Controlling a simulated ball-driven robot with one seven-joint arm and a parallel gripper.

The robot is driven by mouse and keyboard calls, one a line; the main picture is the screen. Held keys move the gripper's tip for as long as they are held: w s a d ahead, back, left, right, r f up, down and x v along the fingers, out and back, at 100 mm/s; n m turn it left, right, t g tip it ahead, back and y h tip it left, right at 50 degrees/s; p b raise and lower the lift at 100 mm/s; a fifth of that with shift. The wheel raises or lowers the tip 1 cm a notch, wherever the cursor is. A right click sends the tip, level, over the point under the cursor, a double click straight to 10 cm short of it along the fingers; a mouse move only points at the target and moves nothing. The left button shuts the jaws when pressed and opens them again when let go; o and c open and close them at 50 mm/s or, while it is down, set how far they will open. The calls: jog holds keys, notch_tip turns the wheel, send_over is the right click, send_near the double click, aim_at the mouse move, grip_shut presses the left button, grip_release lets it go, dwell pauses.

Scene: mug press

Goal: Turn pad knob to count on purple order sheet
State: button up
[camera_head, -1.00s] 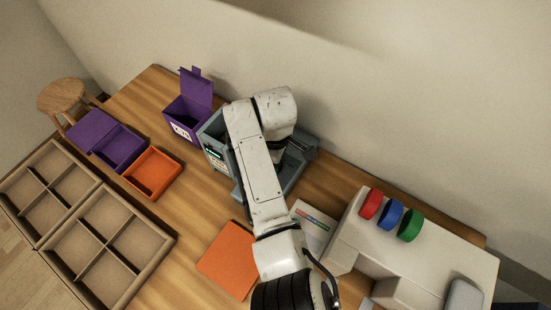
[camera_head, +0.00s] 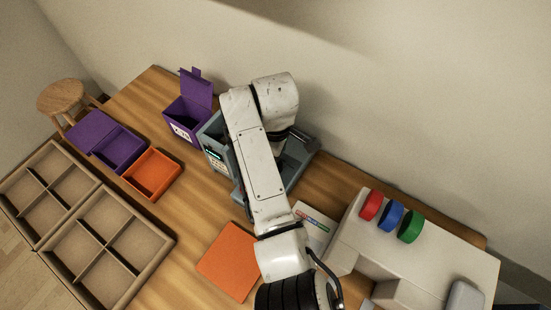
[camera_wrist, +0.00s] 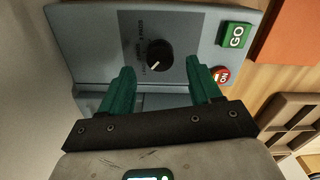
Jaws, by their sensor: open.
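The pad knob (camera_wrist: 157,56) is a round black dial with a white pointer line, on the grey-blue press panel (camera_wrist: 95,45) in the wrist view. In the head view the grey-blue press (camera_head: 297,160) is partly hidden by my arm, and my gripper is hidden there. A purple order sheet cannot be made out; a white sheet with coloured bands (camera_head: 313,222) lies beside my arm.
A green GO button (camera_wrist: 235,35) and a red button (camera_wrist: 221,75) sit right of the knob. A purple bin (camera_head: 187,115), purple box (camera_head: 118,148), orange tray (camera_head: 152,174), orange panel (camera_head: 229,262) and divided crates (camera_head: 110,248) stand around the press.

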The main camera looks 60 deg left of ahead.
notch_tip(320, 180, up, 7)
jog(key=shift+r+b, duration=0.15)
jog(key=shift+b, duration=0.15)
dwell(0.5)
